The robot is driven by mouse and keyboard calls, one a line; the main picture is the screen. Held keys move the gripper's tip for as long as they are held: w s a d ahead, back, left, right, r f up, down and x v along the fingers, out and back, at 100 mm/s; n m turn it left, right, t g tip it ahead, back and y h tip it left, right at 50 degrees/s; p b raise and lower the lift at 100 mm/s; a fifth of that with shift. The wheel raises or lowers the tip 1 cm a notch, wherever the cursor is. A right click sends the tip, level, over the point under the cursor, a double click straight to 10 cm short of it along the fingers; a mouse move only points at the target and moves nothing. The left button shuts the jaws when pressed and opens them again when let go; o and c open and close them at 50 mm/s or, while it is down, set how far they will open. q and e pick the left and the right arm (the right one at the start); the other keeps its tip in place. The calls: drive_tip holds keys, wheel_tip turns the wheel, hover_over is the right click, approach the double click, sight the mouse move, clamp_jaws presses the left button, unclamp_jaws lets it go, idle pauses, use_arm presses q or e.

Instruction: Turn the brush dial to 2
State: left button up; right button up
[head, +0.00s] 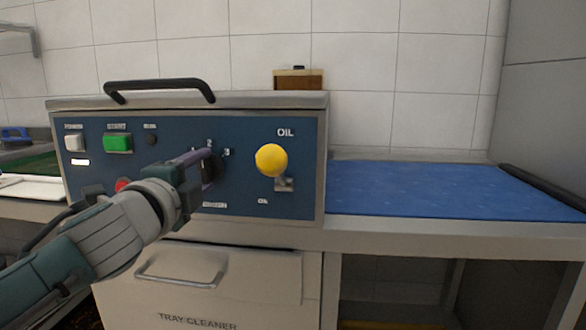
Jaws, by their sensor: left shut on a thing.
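The brush dial (212,169) is a dark knob on the blue front panel of the tray cleaner (250,205). Number marks show around it, with 2 above and 3 to its upper right. My left gripper (208,160) reaches in from the left and is shut on the dial. The fingers cover much of the dial, so its pointer cannot be read. The label below the dial is partly legible. My right gripper is not in view.
Left of the dial are a white power switch (75,143), a green start button (118,143) and a red button (123,185). A yellow oil knob (271,160) sticks out close on the right. A blue belt surface (440,190) lies farther right.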

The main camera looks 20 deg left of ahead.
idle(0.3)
use_arm(q)
drive_tip(key=o, duration=1.4)
drive_tip(key=shift+c, duration=0.2)
drive_tip(key=p+v, duration=0.1)
drive_tip(key=v, duration=0.9)
